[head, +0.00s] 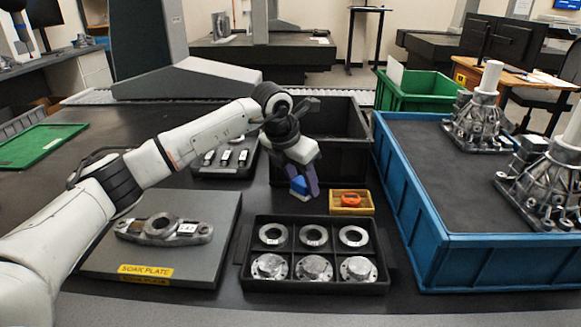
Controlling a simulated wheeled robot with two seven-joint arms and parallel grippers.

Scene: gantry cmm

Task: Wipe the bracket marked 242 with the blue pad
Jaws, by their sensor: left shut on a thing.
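A grey metal bracket (164,231) with a round boss and a white label lies on the dark soak plate (212,215) at the left front. The label's number is too small to read for certain. My left gripper (304,184) points down and is shut on the blue pad (299,188). It holds the pad above the table, behind the black parts tray, to the right of the bracket and apart from it. The gripper's fingers partly cover the pad. My right gripper is not in view.
A black compartment tray (244,261) holds rings and flanged parts. A small yellow box (367,211) holds an orange ring. A black bin (350,116) stands behind the gripper. A large blue crate (468,264) with castings fills the right. A small dark tray (207,172) sits behind the plate.

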